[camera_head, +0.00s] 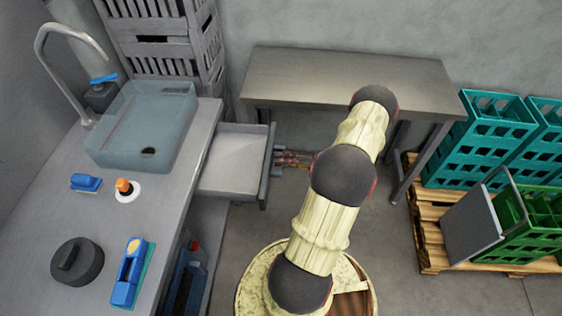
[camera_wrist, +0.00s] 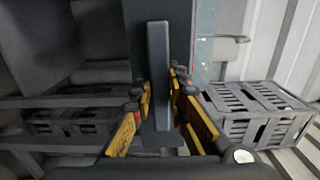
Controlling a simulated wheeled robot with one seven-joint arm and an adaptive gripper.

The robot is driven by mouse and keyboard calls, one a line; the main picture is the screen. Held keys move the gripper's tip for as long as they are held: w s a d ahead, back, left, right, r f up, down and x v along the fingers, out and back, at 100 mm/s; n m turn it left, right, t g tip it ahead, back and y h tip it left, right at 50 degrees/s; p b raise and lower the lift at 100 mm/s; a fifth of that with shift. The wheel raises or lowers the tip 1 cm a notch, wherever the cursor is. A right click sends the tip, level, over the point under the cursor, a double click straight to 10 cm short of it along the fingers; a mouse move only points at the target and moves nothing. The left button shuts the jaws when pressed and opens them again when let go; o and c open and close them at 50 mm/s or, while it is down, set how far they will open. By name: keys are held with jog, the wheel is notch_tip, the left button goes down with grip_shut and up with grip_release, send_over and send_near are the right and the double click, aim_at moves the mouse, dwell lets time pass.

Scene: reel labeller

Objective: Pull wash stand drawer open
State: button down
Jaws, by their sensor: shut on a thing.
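The wash stand (camera_head: 200,150) runs along the left of the head view, with a glassy basin (camera_head: 145,125) on its top. Its drawer (camera_head: 228,162) stands pulled out to the right, and its pale inside looks empty. My gripper (camera_head: 281,160) is at the drawer's front, partly hidden by my arm. In the wrist view, my gripper (camera_wrist: 160,108) has its yellow fingers on both sides of the upright grey handle bar (camera_wrist: 158,70), shut on it.
A metal table (camera_head: 350,80) stands at the back wall. Teal crates (camera_head: 470,140) and a green crate (camera_head: 530,215) sit on a wooden pallet (camera_head: 428,235) at the right. Grey crates (camera_head: 160,45) are stacked behind the wash stand. Floor between is clear.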

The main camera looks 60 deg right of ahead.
jog(key=c, duration=1.7)
grip_release()
jog(key=v, duration=1.2)
